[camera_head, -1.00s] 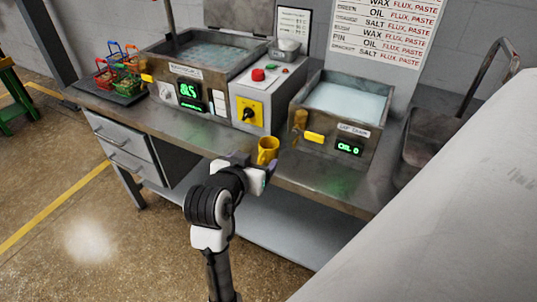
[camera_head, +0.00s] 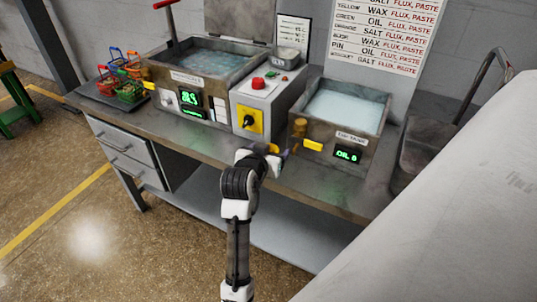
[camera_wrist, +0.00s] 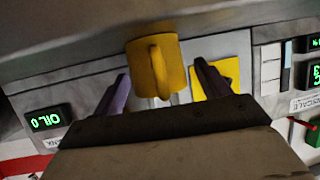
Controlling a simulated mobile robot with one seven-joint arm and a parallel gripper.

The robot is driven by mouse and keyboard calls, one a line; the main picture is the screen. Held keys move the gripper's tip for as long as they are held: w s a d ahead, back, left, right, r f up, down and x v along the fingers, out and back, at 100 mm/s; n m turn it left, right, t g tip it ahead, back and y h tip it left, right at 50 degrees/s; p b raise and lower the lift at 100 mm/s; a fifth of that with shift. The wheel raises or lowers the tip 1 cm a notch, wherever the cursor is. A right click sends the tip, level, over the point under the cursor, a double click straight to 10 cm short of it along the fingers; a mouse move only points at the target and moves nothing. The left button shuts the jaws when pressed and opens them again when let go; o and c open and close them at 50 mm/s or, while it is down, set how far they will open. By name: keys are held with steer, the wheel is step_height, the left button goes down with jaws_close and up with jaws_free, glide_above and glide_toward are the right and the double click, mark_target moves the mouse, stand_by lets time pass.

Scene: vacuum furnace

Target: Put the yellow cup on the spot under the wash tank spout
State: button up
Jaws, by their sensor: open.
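The yellow cup (camera_wrist: 140,62) is upper middle in the wrist view, its handle facing my gripper (camera_wrist: 161,72). My two fingers are open, one on each side of the handle, with visible gaps. In the head view my gripper (camera_head: 273,157) is at the bench's front edge and hides nearly all of the cup; only a sliver of yellow (camera_head: 273,148) shows. The right tank (camera_head: 342,105) holds pale liquid and has a brass spout-like fitting (camera_head: 300,127) on its front left. The spot under it is not clearly visible.
A grey control box (camera_head: 262,97) with a red button and yellow switch stands behind the cup. A left tank (camera_head: 200,75) and coloured wire baskets (camera_head: 122,83) are further left. A grey basin (camera_head: 425,150) is at the right. The bench front between is clear.

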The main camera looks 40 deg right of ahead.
steer(key=shift+c, duration=0.5)
steer(key=c, duration=1.1)
steer(key=shift+r, duration=0.2)
step_height(320, 180, up, 20)
steer(key=shift+a+f+b, duration=0.1)
steer(key=shift+f+b, duration=0.1)
steer(key=shift+b, duration=0.75)
